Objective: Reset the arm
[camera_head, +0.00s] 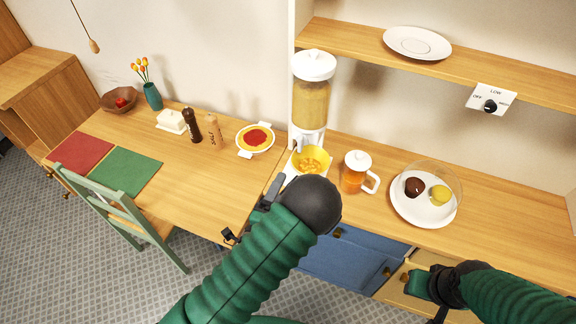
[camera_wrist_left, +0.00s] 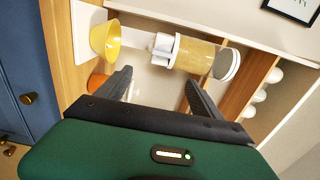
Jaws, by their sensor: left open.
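My left gripper (camera_wrist_left: 158,88) shows two dark fingers spread apart with nothing between them in the left wrist view. In the head view my left gripper (camera_head: 268,192) is partly hidden behind my dark round wrist joint, in front of the cereal dispenser (camera_head: 310,104) and the yellow bowl (camera_head: 312,158). The dispenser (camera_wrist_left: 196,54) and bowl (camera_wrist_left: 104,40) also show beyond the fingers in the left wrist view. My right gripper (camera_head: 432,288) is low at the lower right, in front of the drawers; its fingers are too unclear to read.
A jug of amber drink (camera_head: 355,178) and a domed plate with cakes (camera_head: 424,212) stand on the right counter. A plate (camera_head: 417,42) is on the shelf above. A wooden desk (camera_head: 190,178) and green chair (camera_head: 125,215) are left. Blue drawers (camera_head: 345,262) are below.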

